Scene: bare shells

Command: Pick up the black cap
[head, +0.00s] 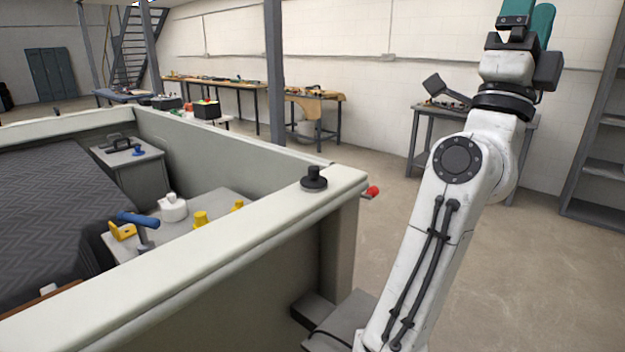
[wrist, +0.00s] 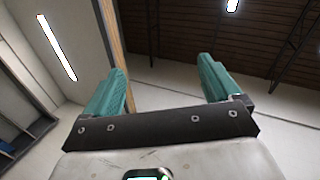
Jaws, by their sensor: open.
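The black cap (head: 314,178), round with a narrower knob on top, stands upright on the pale top edge of a low wall, near its corner. My gripper (head: 527,20) is raised high at the upper right in the head view, far from the cap and pointing upward. In the wrist view my gripper (wrist: 165,85) shows two teal fingers spread wide with nothing between them. The wrist view shows ceiling and walls, not the cap.
The pale wall (head: 240,230) encloses a dark bed-like surface (head: 45,205) and a grey stand holding a blue-handled tool (head: 140,222), a white part (head: 172,207) and yellow parts (head: 201,219). A red knob (head: 373,191) shows beyond the corner. Open floor lies right; shelving (head: 600,160) stands far right.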

